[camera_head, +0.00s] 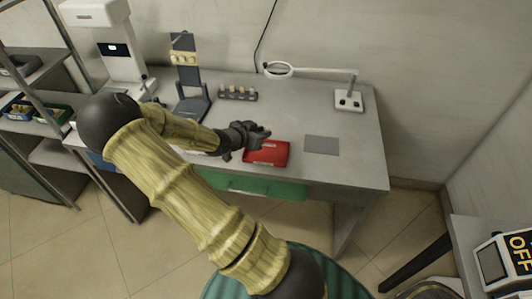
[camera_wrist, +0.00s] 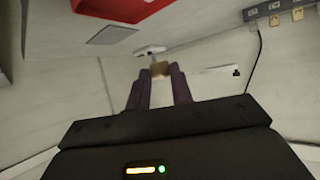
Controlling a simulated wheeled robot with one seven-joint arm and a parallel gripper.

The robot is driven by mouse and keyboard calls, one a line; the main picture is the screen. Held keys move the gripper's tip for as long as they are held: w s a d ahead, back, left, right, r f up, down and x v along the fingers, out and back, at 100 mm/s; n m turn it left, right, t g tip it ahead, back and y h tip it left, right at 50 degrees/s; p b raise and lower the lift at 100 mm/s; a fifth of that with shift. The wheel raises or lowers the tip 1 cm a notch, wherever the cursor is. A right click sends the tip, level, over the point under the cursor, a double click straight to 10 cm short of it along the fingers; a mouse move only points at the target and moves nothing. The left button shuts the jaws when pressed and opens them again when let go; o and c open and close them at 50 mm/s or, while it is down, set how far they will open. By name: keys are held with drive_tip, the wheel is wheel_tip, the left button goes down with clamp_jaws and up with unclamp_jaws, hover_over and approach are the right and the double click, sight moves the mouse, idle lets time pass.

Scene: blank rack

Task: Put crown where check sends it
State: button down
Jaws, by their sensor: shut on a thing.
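My gripper (camera_head: 264,132) is over the bench, just above and behind the red tray (camera_head: 267,152). In the wrist view my gripper (camera_wrist: 160,78) has its two dark fingers closed on a small tan piece (camera_wrist: 160,69), which I take to be the crown. The piece is too small to make out in the head view. The red tray also shows at the top of the wrist view (camera_wrist: 122,7). A flat grey pad (camera_head: 321,145) lies right of the tray and also shows in the wrist view (camera_wrist: 112,35).
A rack of several small pieces (camera_head: 238,93) stands at the back of the bench. A dark stand with tan pieces (camera_head: 187,60) and a white machine (camera_head: 116,55) are left. A device reading OFF (camera_head: 503,260) is far right.

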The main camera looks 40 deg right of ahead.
drive_tip(key=shift+f+b, duration=0.35)
drive_tip(key=shift+f, duration=2.75)
drive_tip(key=shift+f, duration=1.9)
drive_tip(key=shift+f, duration=0.2)
drive_tip(key=c, duration=1.2)
unclamp_jaws()
drive_tip(key=shift+c, duration=0.2)
drive_tip(key=shift+r, duration=0.1)
